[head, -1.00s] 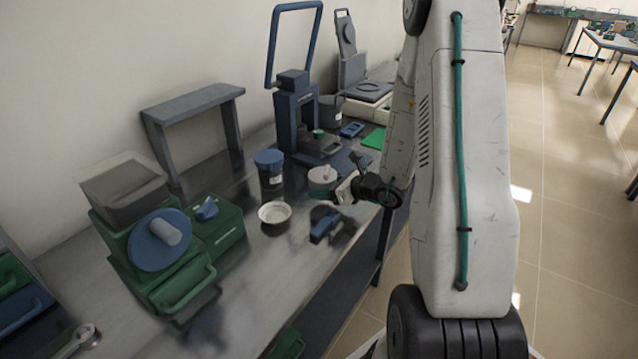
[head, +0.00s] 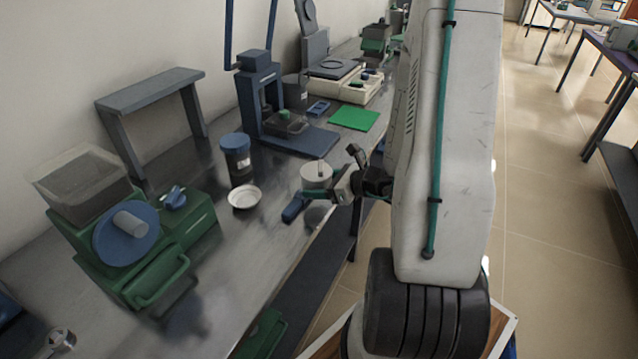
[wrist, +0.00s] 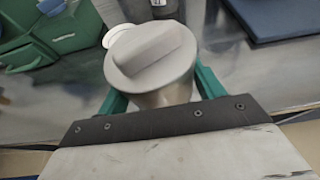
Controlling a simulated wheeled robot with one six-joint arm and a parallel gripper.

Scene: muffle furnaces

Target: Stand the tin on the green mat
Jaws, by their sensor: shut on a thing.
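The tin is a pale grey cylinder whose lid has a raised bar; it shows large in the wrist view (wrist: 152,62) and near the bench's front edge in the head view (head: 316,171). My gripper (head: 320,190) is shut on the tin, with a green finger on each side of it in the wrist view (wrist: 160,92). The tin looks upright and held above the bench. The green mat (head: 354,119) lies flat and bare on the bench, farther back and to the right of the tin. It is not in the wrist view.
A blue press (head: 262,95) with a wide base stands between the tin and the wall. A blue-lidded jar (head: 236,157), a white dish (head: 245,197) and a blue object (head: 294,208) are left of the tin. A white balance (head: 350,88) is behind the mat.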

